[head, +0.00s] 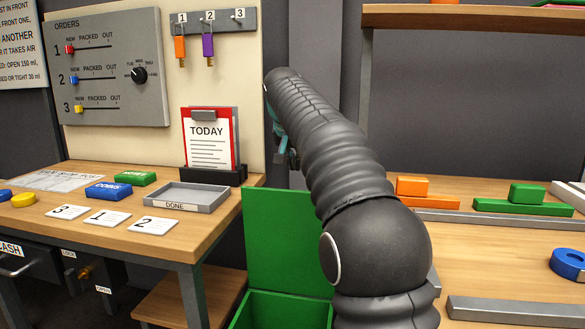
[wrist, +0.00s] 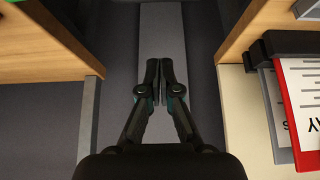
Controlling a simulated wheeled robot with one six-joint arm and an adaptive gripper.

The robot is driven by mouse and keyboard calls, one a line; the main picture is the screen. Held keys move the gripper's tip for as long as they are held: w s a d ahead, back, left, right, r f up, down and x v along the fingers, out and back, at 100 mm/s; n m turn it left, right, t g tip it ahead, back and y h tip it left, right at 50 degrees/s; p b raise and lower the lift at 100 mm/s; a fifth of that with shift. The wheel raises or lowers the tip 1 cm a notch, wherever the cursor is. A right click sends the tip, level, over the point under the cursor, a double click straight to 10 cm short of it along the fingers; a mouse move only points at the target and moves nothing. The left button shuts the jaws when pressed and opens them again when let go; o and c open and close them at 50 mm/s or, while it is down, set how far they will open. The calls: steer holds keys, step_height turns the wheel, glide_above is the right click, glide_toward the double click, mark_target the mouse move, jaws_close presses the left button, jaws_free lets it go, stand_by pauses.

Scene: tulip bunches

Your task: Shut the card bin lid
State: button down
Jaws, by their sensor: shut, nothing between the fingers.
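The card bin is taken to be the green box (head: 283,309) low between the two tables in the head view. Its green lid (head: 284,240) stands upright and open behind it. My dark arm covers the right part of the bin and lid. My gripper (head: 285,160) is beyond the lid and higher up, mostly hidden behind my arm. In the wrist view my gripper (wrist: 166,80) has its fingers together with nothing between them, above the gap between the tables. The bin does not show in the wrist view.
The left table (head: 215,218) holds a DONE tray (head: 195,197), a TODAY clipboard (head: 210,140) and numbered cards. The right table (head: 480,250) holds orange and green blocks and a blue ring (head: 570,263). A grey post (wrist: 160,30) stands in the gap.

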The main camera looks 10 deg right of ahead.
step_height(320, 180, down, 8)
steer(key=b, duration=0.4)
steer(key=shift+w+d, duration=0.2)
steer(key=shift+w, duration=0.05)
steer(key=shift+s, duration=0.1)
